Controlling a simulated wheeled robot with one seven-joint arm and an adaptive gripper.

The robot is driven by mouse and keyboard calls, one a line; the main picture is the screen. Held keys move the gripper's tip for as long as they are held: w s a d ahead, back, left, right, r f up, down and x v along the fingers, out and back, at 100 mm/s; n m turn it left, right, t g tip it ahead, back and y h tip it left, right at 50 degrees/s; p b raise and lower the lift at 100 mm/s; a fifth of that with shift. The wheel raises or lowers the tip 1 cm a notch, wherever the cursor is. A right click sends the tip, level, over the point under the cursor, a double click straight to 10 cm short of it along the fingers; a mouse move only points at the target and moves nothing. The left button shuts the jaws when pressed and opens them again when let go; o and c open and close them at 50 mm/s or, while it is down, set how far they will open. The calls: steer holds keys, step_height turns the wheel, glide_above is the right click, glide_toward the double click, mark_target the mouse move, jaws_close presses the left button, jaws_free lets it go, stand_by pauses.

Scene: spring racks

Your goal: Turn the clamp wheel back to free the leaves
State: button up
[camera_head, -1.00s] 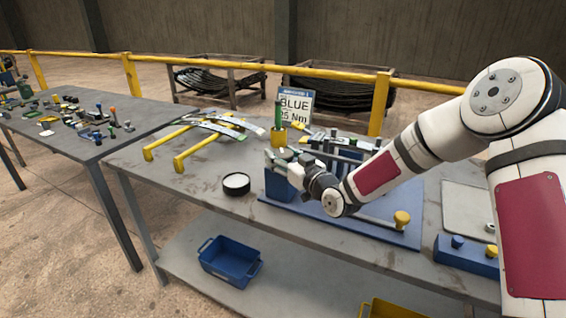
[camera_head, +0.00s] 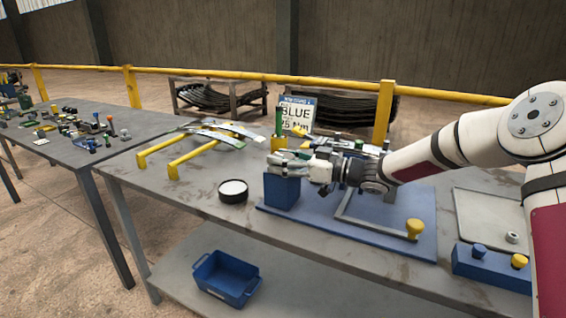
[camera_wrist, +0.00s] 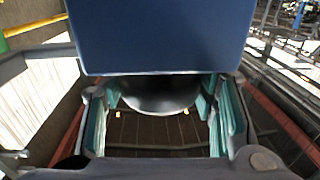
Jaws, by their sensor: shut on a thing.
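The blue clamp block (camera_head: 282,191) stands on a blue base plate (camera_head: 345,232) on the middle bench; in the wrist view its blue face (camera_wrist: 160,35) fills the top. My gripper (camera_head: 284,167) is at the block's upper end, reaching in from the right. In the wrist view its teal-padded fingers (camera_wrist: 165,112) stand on both sides of a dark grey rounded part (camera_wrist: 160,94), which looks like the clamp wheel, just under the blue face. They are shut on it. The leaves in the clamp are mostly hidden behind my wrist.
A grey bar with a yellow knob (camera_head: 415,228) lies across the plate. A blue button box (camera_head: 492,268) stands at the right.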

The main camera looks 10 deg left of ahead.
steer(key=shift+r, duration=0.1)
stand_by(0.4)
steer(key=o, duration=1.2)
steer(key=v, duration=1.2)
steer(key=shift+w, duration=0.1)
